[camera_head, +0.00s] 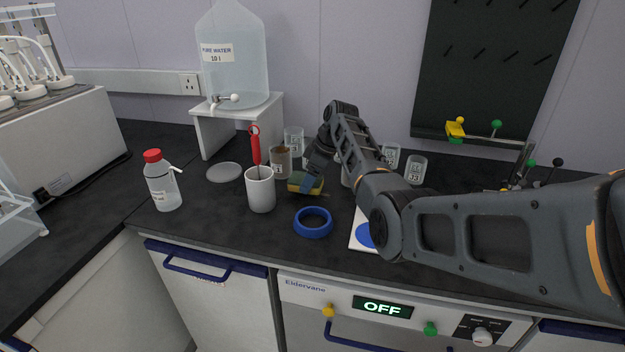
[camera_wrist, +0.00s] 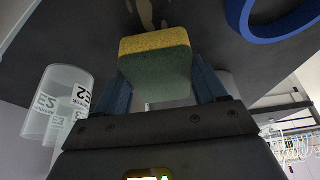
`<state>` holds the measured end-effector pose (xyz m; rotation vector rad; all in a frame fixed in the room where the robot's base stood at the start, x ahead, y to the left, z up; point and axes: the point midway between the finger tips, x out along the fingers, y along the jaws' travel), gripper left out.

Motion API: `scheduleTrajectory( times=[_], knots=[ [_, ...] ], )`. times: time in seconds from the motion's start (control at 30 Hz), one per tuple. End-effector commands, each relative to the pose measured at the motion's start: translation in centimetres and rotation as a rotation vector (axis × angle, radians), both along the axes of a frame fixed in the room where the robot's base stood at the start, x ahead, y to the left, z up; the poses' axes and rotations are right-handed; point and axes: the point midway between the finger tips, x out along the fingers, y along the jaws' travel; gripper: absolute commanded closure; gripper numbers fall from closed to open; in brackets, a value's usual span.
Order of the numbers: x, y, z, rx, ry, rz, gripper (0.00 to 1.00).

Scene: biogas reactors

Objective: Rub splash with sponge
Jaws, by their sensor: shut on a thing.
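The sponge (camera_head: 303,184) has a yellow layer and a green layer. In the wrist view the sponge (camera_wrist: 156,62) sits between the two blue fingers of my gripper (camera_wrist: 164,84). My gripper (camera_head: 312,176) is shut on it, low over the dark worktop behind the blue ring. A brownish splash (camera_wrist: 147,13) shows on the worktop at the top edge of the wrist view, just beyond the sponge, partly cut off. I cannot pick out the splash in the head view. Whether the sponge touches the worktop is unclear.
A white mug (camera_head: 260,190) stands left of the sponge, a brown-filled beaker (camera_head: 280,163) behind it. A blue ring (camera_head: 313,223) lies in front. Clear beakers (camera_head: 415,170) stand behind my arm. A red-capped bottle (camera_head: 161,183) and flat grey disc (camera_head: 224,172) are further left.

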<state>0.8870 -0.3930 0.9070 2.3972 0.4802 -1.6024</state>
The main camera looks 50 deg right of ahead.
Motion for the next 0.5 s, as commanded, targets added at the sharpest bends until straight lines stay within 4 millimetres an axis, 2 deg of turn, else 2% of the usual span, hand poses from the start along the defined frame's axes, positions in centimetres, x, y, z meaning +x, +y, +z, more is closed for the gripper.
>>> scheduleTrajectory(
  times=[0.17, 0.5],
  knots=[
    [0.0, 0.0, 0.7, -0.001, 0.0, 0.0, 0.58],
    [0.0, 0.0, 3.7, -0.001, -0.001, 0.001, 0.58]
  ],
)
